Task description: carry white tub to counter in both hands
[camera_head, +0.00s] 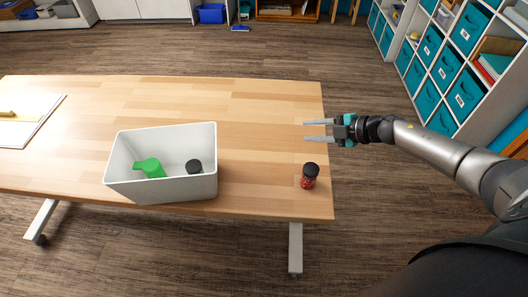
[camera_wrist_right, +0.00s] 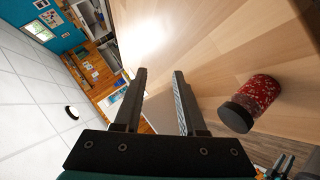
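The white tub (camera_head: 165,190) stands upright on the wooden table (camera_head: 262,105), near its front edge and left of centre in the head view. It holds a green item (camera_head: 150,168) and a dark, round-topped item (camera_head: 194,166). My right gripper (camera_head: 306,131) is open and empty over the table's right end, to the right of the tub and apart from it. Its two spread fingers (camera_wrist_right: 158,75) also show in the right wrist view with nothing between them. My left gripper is not in the head view.
A red jar with a black lid (camera_head: 309,177) stands near the table's front right corner, close to my right gripper; it also shows in the right wrist view (camera_wrist_right: 258,95). Papers (camera_head: 28,120) lie at the table's left end. Shelves with teal bins (camera_head: 445,65) stand at right.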

